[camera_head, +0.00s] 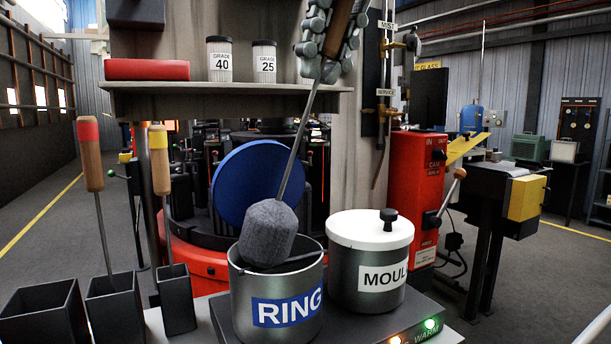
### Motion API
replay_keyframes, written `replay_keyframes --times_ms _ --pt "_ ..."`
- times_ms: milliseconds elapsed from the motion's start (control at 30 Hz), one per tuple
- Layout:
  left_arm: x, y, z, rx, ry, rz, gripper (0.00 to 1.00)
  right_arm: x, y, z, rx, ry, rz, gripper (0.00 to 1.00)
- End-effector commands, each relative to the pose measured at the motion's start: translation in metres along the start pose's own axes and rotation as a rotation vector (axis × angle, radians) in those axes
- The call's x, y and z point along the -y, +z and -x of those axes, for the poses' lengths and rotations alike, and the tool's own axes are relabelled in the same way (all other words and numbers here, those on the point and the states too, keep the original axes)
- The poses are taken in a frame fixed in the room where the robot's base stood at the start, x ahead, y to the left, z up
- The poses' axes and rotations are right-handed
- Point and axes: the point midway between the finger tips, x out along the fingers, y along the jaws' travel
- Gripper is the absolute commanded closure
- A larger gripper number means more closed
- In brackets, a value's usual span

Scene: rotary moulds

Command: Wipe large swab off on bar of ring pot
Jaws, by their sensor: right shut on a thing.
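My right gripper (329,42) is at the top of the head view, shut on the wooden handle of the large swab. The swab's thin metal rod slants down and left to a big grey fluffy head (267,233). The head is over the left part of the mouth of the ring pot (276,309), a grey metal pot with a blue RING label. A dark bar (300,259) shows at the mouth, right of the head. The head hides the rest of it, and I cannot tell whether they touch. My left gripper is not in view.
A lidded MOULD pot (369,278) stands close right of the ring pot on a warmer plate (391,324) with lit lamps. Dark square holders (115,305) with two upright swabs are at left. A shelf (225,98) with GRADE jars is above.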

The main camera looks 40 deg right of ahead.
Motion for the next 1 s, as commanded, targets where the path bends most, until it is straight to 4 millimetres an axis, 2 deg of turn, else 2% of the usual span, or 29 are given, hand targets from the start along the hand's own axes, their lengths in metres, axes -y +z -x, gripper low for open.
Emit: replay_keyframes --times_ms 167,1000 --pt "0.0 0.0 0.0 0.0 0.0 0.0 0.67 -0.002 0.0 -0.001 0.001 0.001 0.0 1.0" --pt "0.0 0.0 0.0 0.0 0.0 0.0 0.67 0.032 0.0 0.002 -0.008 -0.008 -0.004 1.0"
